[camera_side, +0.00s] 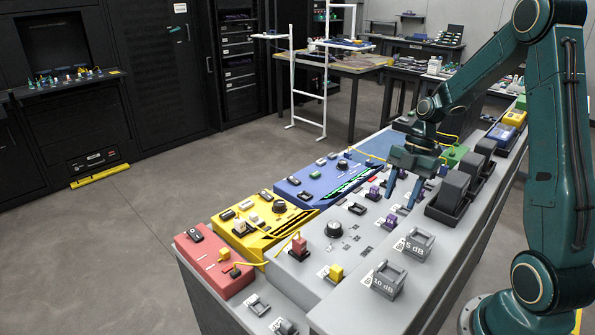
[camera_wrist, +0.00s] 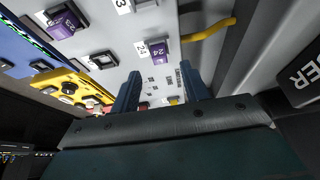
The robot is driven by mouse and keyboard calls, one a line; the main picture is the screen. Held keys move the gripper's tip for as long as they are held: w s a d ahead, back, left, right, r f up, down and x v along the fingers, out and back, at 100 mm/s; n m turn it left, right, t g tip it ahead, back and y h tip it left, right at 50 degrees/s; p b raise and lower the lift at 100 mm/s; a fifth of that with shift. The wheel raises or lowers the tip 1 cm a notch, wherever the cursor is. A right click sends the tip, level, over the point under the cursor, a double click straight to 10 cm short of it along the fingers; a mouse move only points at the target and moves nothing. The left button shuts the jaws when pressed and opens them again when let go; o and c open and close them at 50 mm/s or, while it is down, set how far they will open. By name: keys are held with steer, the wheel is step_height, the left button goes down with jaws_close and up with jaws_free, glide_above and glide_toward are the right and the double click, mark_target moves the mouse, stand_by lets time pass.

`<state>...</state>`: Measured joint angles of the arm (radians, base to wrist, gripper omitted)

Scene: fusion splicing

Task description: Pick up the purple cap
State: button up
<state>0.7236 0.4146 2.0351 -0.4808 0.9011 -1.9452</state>
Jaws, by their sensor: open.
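Two purple caps show in the wrist view. One purple cap (camera_wrist: 165,47), marked 24, sits on the grey panel just beyond my gripper (camera_wrist: 162,82), roughly in line with the gap between its fingers. The other purple cap (camera_wrist: 61,25) is at the upper left, near a blue panel. In the side view, one purple cap (camera_side: 390,221) is near the lower end of my gripper's fingers (camera_side: 403,192), and another purple cap (camera_side: 374,192) is farther back. My gripper is open, pointing down, with nothing seen between its fingers.
Black blocks (camera_side: 452,190) stand in a row right of my gripper. A yellow panel (camera_side: 262,221), blue panel (camera_side: 322,180) and red box (camera_side: 213,262) lie left. Grey handled blocks (camera_side: 414,243) stand in front. A yellow cable (camera_wrist: 208,30) runs beside the marked cap.

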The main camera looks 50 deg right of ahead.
mark_target(393, 216)
steer(key=shift+x, duration=2.5)
steer(key=shift+a, duration=0.1)
steer(key=shift+r, duration=0.1)
jaws_close()
